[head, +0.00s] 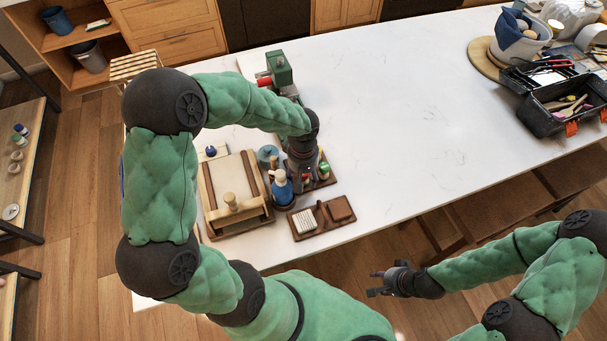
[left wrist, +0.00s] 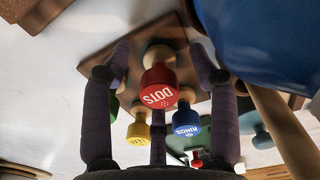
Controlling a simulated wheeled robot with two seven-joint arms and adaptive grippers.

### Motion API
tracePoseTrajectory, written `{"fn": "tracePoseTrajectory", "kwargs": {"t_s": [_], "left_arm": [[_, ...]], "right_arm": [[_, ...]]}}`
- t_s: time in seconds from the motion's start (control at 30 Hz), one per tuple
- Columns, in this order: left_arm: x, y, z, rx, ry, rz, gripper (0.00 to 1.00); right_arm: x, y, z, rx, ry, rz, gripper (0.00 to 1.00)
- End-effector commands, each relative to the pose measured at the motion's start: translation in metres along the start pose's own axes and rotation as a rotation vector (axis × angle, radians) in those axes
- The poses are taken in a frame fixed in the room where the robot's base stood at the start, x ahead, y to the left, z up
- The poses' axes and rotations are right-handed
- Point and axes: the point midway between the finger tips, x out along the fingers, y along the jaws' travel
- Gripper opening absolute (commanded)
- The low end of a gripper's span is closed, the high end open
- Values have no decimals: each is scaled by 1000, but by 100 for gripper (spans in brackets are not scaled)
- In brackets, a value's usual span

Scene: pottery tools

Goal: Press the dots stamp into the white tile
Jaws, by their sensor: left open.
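The dots stamp (left wrist: 160,88), with a red top marked DOTS, stands in a brown wooden holder (left wrist: 103,52) in the left wrist view. My left gripper (left wrist: 160,62) is open, its fingers spread around the dots stamp with visible gaps at the sides. In the head view my left gripper (head: 305,176) is over the stamp holder and largely hides the stamps. The white tile (head: 305,220) lies on a small brown board (head: 322,228) just in front of the holder. My right gripper (head: 385,284) is open and empty, off the table's front edge.
A yellow stamp (left wrist: 138,133) and a blue RINGS stamp (left wrist: 187,129) stand close to the dots stamp. A blue bottle (head: 281,188) stands left of the holder. A wooden frame with a pale slab (head: 230,178) is farther left. The table's middle (head: 400,120) is clear.

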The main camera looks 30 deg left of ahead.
Motion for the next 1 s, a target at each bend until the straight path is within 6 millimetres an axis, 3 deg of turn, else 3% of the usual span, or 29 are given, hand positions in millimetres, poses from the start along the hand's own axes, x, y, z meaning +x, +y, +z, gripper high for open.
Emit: {"fn": "tracePoseTrajectory", "kwargs": {"t_s": [0.17, 0.5, 0.7, 1.0], "left_arm": [[-16, 1, -1, 1, 4, 3, 60], [-82, 1, -1, 0, 4, 5, 60], [-109, 1, -1, 0, 2, 3, 60], [-120, 0, 0, 0, 0, 0, 60]], "right_arm": [[0, 0, 0, 0, 0, 0, 40], [0, 0, 0, 0, 0, 0, 40], [0, 0, 0, 0, 0, 0, 40], [0, 0, 0, 0, 0, 0, 40]]}}
